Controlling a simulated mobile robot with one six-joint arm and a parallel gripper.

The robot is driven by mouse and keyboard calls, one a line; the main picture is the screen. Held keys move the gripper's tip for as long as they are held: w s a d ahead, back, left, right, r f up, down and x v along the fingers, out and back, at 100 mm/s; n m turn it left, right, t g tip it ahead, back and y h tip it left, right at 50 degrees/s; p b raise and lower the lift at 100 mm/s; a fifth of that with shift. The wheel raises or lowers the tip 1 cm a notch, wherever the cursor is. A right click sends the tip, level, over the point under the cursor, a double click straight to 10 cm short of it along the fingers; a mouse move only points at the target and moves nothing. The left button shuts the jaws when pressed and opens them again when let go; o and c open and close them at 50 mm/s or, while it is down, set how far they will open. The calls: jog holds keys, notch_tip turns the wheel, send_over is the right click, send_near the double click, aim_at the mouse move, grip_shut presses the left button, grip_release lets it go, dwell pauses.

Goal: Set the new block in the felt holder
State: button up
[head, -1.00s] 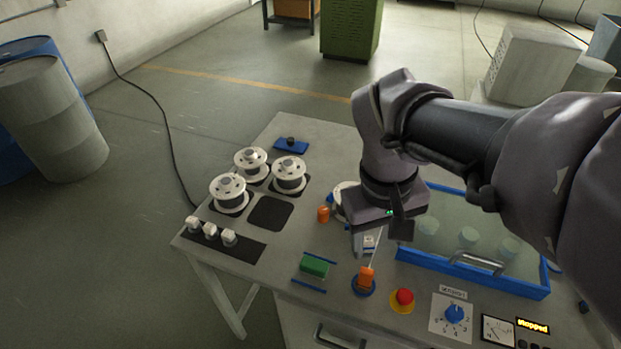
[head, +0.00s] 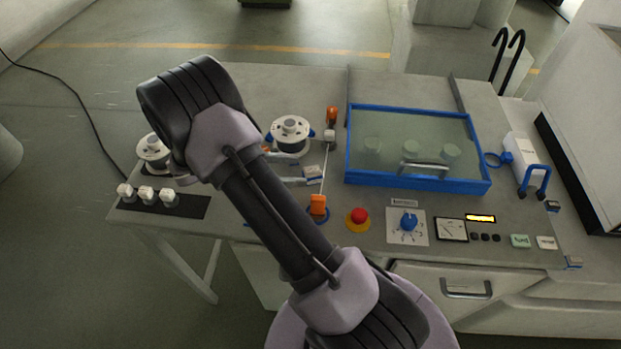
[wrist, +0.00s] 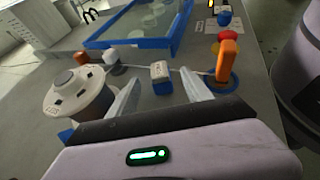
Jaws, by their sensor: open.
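Several white blocks (head: 146,194) stand on a dark strip at the table's left front. I cannot tell which is the new one. A small blue base with a pale block on top, perhaps the felt holder (head: 313,173), stands by the wire in mid-table; it also shows in the wrist view (wrist: 161,78). My gripper (wrist: 159,84) is open, its pale fingers pointing toward this holder, one on each side of it in the picture. I cannot tell whether they touch it. Nothing is held. In the head view my arm hides part of the table.
A white spool (head: 290,133) stands beside my gripper. A thin wire runs past the holder to an orange guide (head: 318,205). A blue-framed tank (head: 418,185) lies to the right. A red button (head: 359,216) and control panel (head: 408,226) sit in front.

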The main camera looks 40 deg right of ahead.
aim_at(304, 172)
jog(key=b+x, duration=0.1)
jog(key=x, duration=0.2)
jog(key=b+x, duration=0.1)
jog(key=x, duration=0.2)
jog(key=shift+a+f, duration=0.1)
jog(key=shift+f, duration=0.3)
jog(key=shift+r, duration=0.1)
jog(key=shift+c, duration=1.3)
grip_shut()
